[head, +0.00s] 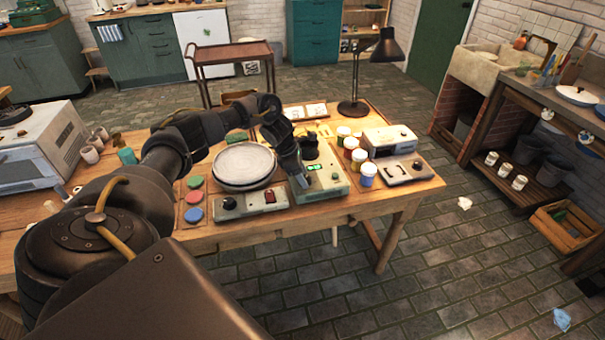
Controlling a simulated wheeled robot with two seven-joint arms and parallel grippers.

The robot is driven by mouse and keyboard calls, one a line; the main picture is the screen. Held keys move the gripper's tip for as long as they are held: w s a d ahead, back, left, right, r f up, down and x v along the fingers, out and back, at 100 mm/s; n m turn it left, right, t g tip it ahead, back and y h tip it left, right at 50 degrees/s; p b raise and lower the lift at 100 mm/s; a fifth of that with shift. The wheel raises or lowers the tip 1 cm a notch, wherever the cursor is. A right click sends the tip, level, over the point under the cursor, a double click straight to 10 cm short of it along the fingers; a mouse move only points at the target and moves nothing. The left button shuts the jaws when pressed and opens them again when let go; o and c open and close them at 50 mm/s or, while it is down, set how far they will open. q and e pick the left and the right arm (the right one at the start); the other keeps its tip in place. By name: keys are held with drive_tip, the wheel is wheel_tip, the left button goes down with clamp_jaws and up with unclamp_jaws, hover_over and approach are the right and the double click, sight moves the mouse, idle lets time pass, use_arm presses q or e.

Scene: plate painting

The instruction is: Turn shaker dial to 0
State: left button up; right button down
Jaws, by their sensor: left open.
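A pale green box-shaped device (322,186) with a lit green display and a black round top stands on the wooden table, right of the plate; it looks like the shaker. My left gripper (301,183) reaches over the table from the left and points down at this device's front left part. It is open, with its fingertips at or just above the casing. The gripper covers that part of the front, so I cannot see the dial there or read its setting. My right gripper is out of view.
A grey plate (244,164) sits behind a control box (250,203) with a black knob and red switch. Paint jars (359,160) and another grey device (396,169) stand to the right. A black desk lamp (388,46) stands at the back. Colored pads (193,199) lie left.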

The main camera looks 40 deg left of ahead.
use_arm(q)
drive_tip(key=shift+w+d+f, duration=0.1)
drive_tip(key=shift+f, duration=0.05)
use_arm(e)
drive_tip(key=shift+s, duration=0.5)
use_arm(q)
drive_tip(key=c, duration=1)
